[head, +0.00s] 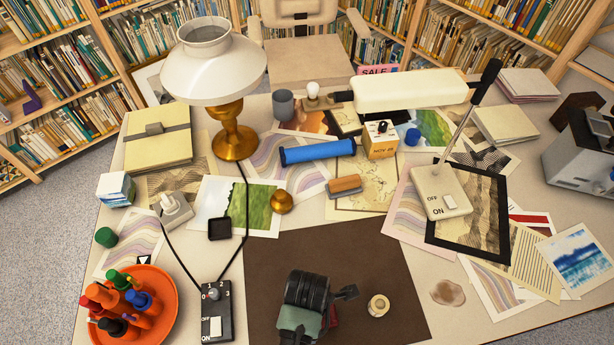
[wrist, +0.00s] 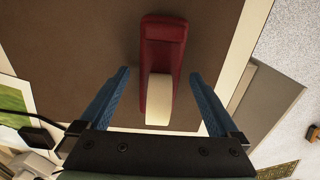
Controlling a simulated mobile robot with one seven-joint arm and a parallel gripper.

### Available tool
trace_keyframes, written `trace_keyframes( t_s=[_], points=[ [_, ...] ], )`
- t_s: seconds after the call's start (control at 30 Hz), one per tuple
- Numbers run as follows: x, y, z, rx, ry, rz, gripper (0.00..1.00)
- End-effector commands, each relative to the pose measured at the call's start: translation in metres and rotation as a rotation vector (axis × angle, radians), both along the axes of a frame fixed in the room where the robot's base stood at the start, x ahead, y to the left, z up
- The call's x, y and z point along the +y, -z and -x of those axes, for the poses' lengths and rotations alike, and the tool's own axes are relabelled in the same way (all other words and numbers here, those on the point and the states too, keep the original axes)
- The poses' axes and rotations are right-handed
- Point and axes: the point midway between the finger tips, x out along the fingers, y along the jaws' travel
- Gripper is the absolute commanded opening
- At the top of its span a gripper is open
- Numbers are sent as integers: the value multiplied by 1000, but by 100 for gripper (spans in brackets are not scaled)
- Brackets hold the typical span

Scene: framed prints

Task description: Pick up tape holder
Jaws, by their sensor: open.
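The tape holder (wrist: 155,60) is a dark red, narrow, long body with a cream rounded part at its near end. In the wrist view it lies on the brown desk mat (wrist: 80,40), upper middle. My gripper (wrist: 159,75) is open, with one blue finger on each side of the tape holder's near end and gaps on both sides. In the head view only a small red piece of the tape holder (head: 333,316) shows beside my dark arm, which hides the rest.
A small round cream and brass object (head: 378,305) stands on the mat, right of my arm. A black switch box (head: 216,312) and an orange tray of bottles (head: 165,290) are to the left. A tall lamp (head: 232,130) stands behind. The mat is otherwise clear.

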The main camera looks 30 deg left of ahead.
Motion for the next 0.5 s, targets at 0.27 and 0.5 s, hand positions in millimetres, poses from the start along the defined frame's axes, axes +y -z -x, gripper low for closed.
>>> trace_keyframes(
  t_s=[0.27, 0.5],
  points=[
    [0, -1, 0, -1, 1, -1, 76],
    [0, -1, 0, -1, 1, -1, 33]
  ],
)
